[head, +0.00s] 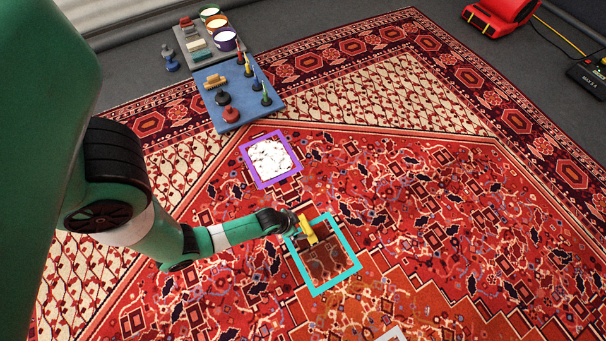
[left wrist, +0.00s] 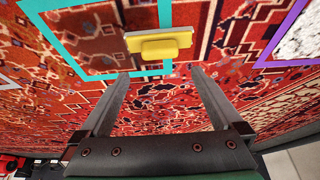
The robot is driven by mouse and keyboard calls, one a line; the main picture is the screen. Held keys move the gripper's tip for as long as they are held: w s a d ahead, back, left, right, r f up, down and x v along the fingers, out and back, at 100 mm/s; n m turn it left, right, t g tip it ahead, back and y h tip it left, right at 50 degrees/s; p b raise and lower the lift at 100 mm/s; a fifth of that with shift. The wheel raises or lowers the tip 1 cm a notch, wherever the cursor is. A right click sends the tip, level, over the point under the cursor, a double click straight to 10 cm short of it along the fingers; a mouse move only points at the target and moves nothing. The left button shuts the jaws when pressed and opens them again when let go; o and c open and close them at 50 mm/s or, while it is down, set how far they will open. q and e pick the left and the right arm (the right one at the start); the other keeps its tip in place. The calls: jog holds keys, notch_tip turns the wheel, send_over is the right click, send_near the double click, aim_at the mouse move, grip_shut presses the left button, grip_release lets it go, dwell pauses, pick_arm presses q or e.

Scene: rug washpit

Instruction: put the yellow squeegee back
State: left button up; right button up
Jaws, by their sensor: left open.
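The yellow squeegee (head: 308,229) lies across the upper edge of the teal square frame (head: 357,267) on the red patterned rug. In the left wrist view the squeegee (left wrist: 160,47) shows a yellow block with a thin pale strip along one side. My left gripper (head: 291,222) is just left of the squeegee in the head view. In the left wrist view its two fingers (left wrist: 160,76) are spread and empty, with the squeegee beyond the fingertips. I cannot tell their exact height above the rug. My right gripper is not in view.
A blue board (head: 268,111) holds several brushes, bottles and round tools. A grey tray (head: 186,45) with paint-like pots stands behind it. A purple frame (head: 250,167) surrounds a white patch. A red machine (head: 500,15) stands at top right. The rug right of the teal frame is clear.

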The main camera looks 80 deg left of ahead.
pick_arm(q)
jog(key=shift+v, duration=0.8)
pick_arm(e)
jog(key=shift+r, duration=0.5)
